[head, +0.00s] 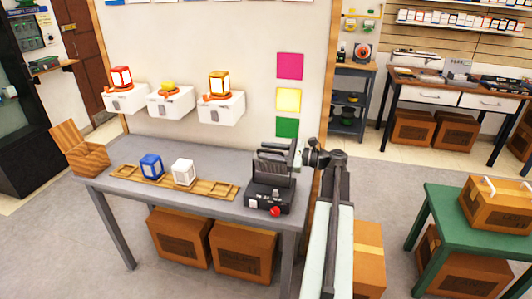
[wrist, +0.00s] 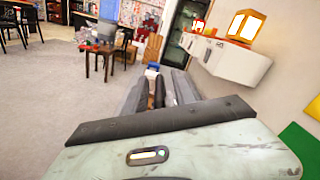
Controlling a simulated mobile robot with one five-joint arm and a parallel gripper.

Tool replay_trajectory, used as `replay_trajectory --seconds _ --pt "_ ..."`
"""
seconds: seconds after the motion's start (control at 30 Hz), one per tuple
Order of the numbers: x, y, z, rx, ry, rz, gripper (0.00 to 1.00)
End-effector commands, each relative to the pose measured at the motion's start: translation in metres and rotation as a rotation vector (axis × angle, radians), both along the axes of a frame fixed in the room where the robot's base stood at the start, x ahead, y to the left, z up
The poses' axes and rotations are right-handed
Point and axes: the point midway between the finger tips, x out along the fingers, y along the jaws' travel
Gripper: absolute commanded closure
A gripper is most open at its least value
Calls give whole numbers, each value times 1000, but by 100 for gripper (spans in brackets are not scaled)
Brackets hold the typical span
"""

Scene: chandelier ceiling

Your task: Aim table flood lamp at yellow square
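The table flood lamp (head: 270,193) is a dark unit with a red knob at the right end of the grey table (head: 150,150). Grey plates rise above its base. The yellow square (head: 288,100) hangs on the wall behind, between a magenta square (head: 290,66) and a green square (head: 287,127). My gripper (head: 295,155) is beside the lamp's upper part, overlapping it in the head view. The wrist view shows grey fingers (wrist: 157,90) with a narrow gap. I cannot tell whether they touch the lamp. No beam shows clearly on the yellow square.
White wall boxes (head: 220,110) hold lit lamps. A wooden crate (head: 85,155) stands at the table's left end. Cardboard boxes (head: 245,252) lie below.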

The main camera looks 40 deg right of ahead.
Motion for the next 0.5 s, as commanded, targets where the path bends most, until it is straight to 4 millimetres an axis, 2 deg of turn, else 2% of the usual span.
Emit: replay_trajectory --seconds 0.13,0.4,0.5 --pt "-13 -10 0 0 0 -3 67" --pt "-55 -39 0 0 1 -3 67" --pt "-62 -43 0 0 0 -1 67"
